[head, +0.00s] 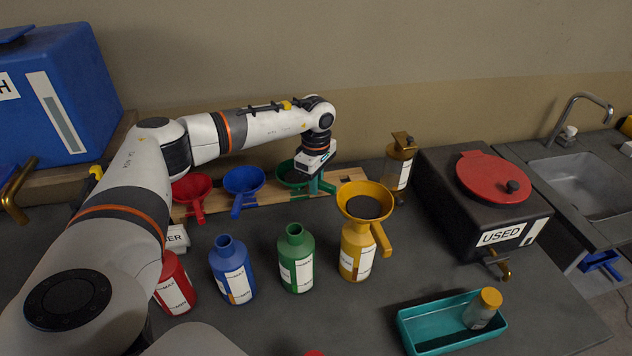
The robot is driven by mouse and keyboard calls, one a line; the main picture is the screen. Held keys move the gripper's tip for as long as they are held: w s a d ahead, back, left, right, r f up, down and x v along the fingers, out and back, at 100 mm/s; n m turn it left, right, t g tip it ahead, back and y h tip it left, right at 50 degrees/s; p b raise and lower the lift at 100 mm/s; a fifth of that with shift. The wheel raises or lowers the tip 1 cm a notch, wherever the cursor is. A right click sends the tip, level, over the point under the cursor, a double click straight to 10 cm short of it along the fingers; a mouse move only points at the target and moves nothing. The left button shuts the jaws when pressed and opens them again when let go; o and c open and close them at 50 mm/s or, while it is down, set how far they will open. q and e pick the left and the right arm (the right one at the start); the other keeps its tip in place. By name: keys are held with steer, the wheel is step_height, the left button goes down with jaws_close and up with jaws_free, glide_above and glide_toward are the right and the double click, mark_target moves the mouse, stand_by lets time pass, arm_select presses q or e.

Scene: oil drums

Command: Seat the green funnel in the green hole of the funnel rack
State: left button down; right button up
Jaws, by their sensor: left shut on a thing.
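The green funnel (288,176) is at the wooden funnel rack (262,198), in line with and to the right of the blue funnel (243,181). My left gripper (313,176) is shut on the green funnel at its right side, near the handle. The gripper and wrist hide part of the funnel's rim. The green hole is hidden beneath the funnel, and I cannot tell whether the spout is fully down in it. My right gripper is not in view.
The red funnel (192,191) and blue funnel sit in the rack. Red, blue and green bottles (295,262) stand in front. A yellow funnel (365,203) sits on the yellow bottle (356,252). A pump bottle (399,168) and black used-oil box (470,215) stand right; a teal tray (420,335) lies in front.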

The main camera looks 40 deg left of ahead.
arm_select(q)
steer(key=c, duration=1.3)
jaws_free()
step_height(320, 180, up, 11)
steer(key=shift+f+b, duration=0.1)
steer(key=shift+b, duration=1.1)
steer(key=shift+r, duration=0.6)
